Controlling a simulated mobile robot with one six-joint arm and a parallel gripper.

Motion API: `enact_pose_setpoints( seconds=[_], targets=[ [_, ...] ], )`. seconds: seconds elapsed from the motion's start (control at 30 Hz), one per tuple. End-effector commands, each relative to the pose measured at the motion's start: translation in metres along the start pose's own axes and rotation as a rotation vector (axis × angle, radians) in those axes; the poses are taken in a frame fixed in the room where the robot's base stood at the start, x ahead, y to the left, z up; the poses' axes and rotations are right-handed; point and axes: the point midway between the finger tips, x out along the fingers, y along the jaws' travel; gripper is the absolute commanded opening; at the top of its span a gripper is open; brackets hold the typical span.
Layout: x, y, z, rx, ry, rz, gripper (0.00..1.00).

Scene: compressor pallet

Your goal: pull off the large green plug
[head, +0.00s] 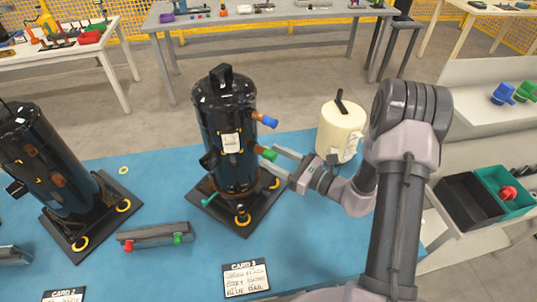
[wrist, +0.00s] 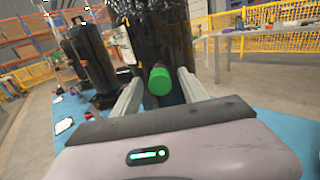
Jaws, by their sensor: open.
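The large green plug (head: 269,154) sits on the end of a copper stub on the right side of the middle black compressor (head: 227,163). In the wrist view the green plug (wrist: 159,81) faces me, between and just beyond the fingers. My gripper (head: 277,162) is open, its fingers pointing at the compressor. In the wrist view my gripper (wrist: 159,88) has one finger to each side of the plug, with gaps visible. A blue plug (head: 269,121) is on a stub above the green one. The compressor stands on a dark base plate (head: 244,222).
A cream tank (head: 340,131) stands right behind my wrist. Another black compressor (head: 48,165) stands at the left. A grey bar (head: 154,236) with small red and green plugs and a card (head: 246,279) lie in front on the blue mat (head: 195,270). Black and green bins (head: 469,204) are at the right.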

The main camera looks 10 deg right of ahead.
Motion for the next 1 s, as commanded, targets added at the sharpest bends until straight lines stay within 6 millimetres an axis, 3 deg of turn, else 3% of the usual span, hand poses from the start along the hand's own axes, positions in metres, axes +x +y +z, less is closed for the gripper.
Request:
enact_pose_setpoints(
  seconds=[0.17,0.43,0.47,1.0],
  targets=[
    [0.0000,0.0000,-0.0002,0.000,0.000,0.000,0.51],
    [0.0000,0.0000,-0.0001,0.000,0.000,0.000,0.02],
    [0.0000,0.0000,-0.0001,0.000,0.000,0.000,0.00],
    [0.0000,0.0000,-0.0001,0.000,0.000,0.000,0.00]
  ],
)
